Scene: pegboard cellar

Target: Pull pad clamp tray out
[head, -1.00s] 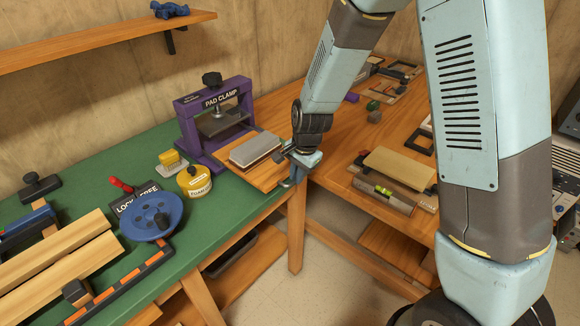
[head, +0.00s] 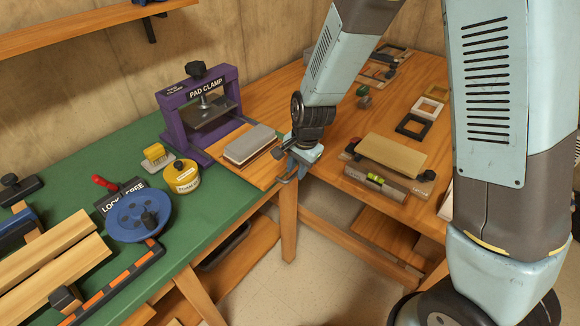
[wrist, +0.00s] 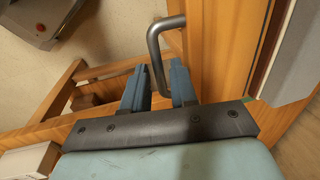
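The purple pad clamp (head: 172,118) stands upright on the green bench. Its wooden tray (head: 262,176) lies at its front, bearing a grey block (head: 250,145), and reaches toward the bench edge. My gripper (head: 290,166) is at the tray's front side. In the wrist view, the bent metal handle (wrist: 155,50) runs between the blue fingers of my gripper (wrist: 160,78). The exact contact is partly hidden. The tray's wood (wrist: 222,45) is right of the handle.
A yellow tin (head: 181,178) and a blue wheel (head: 130,218) stand left of the tray on the green bench. A wooden bench (head: 350,130) with a level (head: 375,181) and small frames is right of my gripper. Open floor (head: 325,260) lies below, beside a bench leg (head: 288,225).

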